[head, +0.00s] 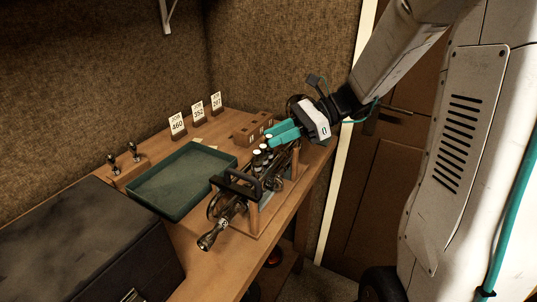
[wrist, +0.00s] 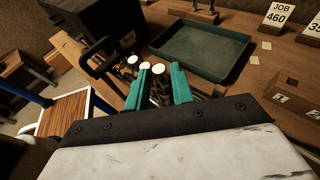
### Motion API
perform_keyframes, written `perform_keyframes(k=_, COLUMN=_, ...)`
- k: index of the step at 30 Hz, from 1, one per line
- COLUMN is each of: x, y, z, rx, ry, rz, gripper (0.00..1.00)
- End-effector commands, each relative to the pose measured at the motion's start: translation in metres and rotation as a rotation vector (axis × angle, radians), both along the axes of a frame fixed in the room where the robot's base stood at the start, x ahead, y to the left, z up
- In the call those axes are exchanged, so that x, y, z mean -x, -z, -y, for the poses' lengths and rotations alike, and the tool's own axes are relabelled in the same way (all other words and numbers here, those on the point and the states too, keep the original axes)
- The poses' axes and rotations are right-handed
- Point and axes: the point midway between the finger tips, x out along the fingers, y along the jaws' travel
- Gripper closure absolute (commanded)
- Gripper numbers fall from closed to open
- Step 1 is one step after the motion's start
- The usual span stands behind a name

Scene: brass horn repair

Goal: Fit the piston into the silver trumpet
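The silver trumpet (head: 226,218) lies in a wooden stand (head: 256,222) near the bench's front edge, its details dark and partly hidden. Several white-topped valve parts show on it (head: 257,168); in the wrist view white caps (wrist: 132,62) stand in a row. I cannot tell which of these is the loose piston. My gripper (head: 268,138) has teal fingers and reaches down over the trumpet's far end. In the wrist view its fingers (wrist: 158,80) are apart, with a white-capped piston (wrist: 158,70) between them and gaps visible beside it.
A green tray (head: 150,208), empty, lies behind the trumpet. A wooden block with holes (head: 241,136) and job cards (head: 178,124) stand farther back. A small stand with two dark-knobbed parts (head: 116,179) is at the left. A large dark case (head: 75,245) fills the near left.

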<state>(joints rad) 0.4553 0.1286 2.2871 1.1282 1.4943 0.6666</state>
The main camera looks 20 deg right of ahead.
Motion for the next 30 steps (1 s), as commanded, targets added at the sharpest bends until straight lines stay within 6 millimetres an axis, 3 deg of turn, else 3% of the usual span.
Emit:
perform_keyframes(k=1, x=0.0, y=0.0, z=0.0001, rx=0.0, ry=0.0, rz=0.0, gripper=0.91)
perform_keyframes(k=2, x=0.0, y=0.0, z=0.0001, rx=0.0, ry=0.0, rz=0.0, gripper=1.0)
perform_keyframes(k=30, x=-0.0002, y=0.0074, z=0.0002, rx=0.0, ry=0.0, rz=0.001, gripper=1.0)
